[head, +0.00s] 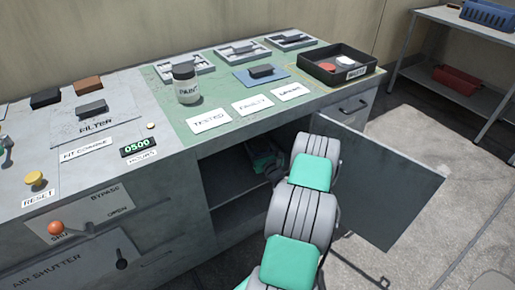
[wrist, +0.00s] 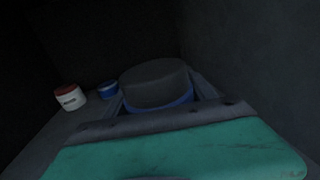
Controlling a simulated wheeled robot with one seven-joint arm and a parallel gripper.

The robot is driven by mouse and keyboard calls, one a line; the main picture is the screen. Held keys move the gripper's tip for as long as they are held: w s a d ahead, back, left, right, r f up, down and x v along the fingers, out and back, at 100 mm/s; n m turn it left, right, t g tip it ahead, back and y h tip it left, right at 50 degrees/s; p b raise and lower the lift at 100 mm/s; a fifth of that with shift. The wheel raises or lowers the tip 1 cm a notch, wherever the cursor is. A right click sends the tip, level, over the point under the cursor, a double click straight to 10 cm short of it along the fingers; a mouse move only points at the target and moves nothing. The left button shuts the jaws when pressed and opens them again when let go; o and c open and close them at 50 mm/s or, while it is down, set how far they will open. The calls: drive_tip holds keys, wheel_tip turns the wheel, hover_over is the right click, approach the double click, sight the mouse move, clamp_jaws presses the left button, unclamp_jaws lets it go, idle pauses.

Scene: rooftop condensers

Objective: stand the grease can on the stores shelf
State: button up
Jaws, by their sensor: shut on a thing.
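My gripper (wrist: 160,98) is shut on a round can (wrist: 154,82) with a dark grey top and a blue side, seen from above in the wrist view. No label on it is readable, so I cannot confirm it is the grease can. The gripper is inside a dark space, and in the head view my arm reaches into the open cupboard (head: 228,172) under the bench. The held can is hidden in the head view. I see no label naming the stores shelf; a metal rack (head: 440,78) with two levels stands at the back right.
In the wrist view, a white tub with a red lid (wrist: 68,98) and a small blue tub (wrist: 107,90) stand left of the held can. The open cupboard door (head: 385,190) juts out right of my arm.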

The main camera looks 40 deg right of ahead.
drive_tip(key=shift+r, duration=0.15)
drive_tip(key=shift+f, duration=0.2)
drive_tip(key=o, duration=1.8)
drive_tip(key=shift+c, duration=0.2)
drive_tip(key=shift+r, duration=0.2)
drive_tip(key=b+v, duration=0.1)
drive_tip(key=v, duration=0.9)
drive_tip(key=shift+s, duration=0.25)
drive_tip(key=shift+v, duration=0.8)
